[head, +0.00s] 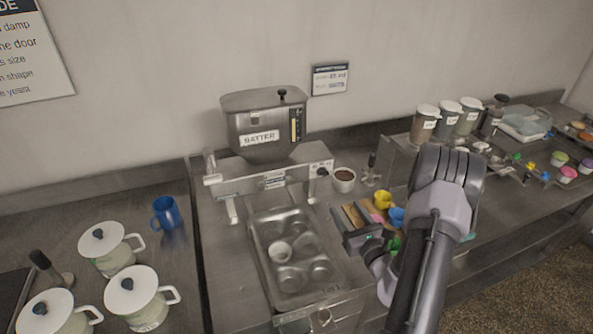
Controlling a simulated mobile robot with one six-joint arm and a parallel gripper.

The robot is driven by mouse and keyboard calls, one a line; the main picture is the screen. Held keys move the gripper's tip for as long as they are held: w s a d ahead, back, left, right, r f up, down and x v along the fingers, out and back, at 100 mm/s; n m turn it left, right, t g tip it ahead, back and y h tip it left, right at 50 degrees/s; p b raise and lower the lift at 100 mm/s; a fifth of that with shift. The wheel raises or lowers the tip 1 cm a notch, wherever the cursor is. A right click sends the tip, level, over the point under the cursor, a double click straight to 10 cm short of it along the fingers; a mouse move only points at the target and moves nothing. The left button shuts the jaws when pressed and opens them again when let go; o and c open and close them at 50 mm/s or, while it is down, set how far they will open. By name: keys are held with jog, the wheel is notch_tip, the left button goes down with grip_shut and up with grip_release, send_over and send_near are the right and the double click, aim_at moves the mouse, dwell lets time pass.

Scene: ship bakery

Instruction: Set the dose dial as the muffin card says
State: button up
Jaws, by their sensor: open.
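A steel batter hopper (262,125) stands against the wall, with a label reading BATTER and a yellow-and-black gauge strip (296,125) on its front. A steel bar with small labels (275,180) runs below it. A small dark knob (322,172) sits at the bar's right end; I cannot tell whether this is the dose dial, or its setting. A small card (330,79) hangs on the wall right of the hopper; its text is too small to read.
Lidded white jugs (109,245) and a blue mug (165,212) stand left.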

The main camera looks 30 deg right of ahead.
aim_at(324, 175)
jog(key=x, duration=1.6)
jog(key=shift+r, duration=0.1)
grip_shut()
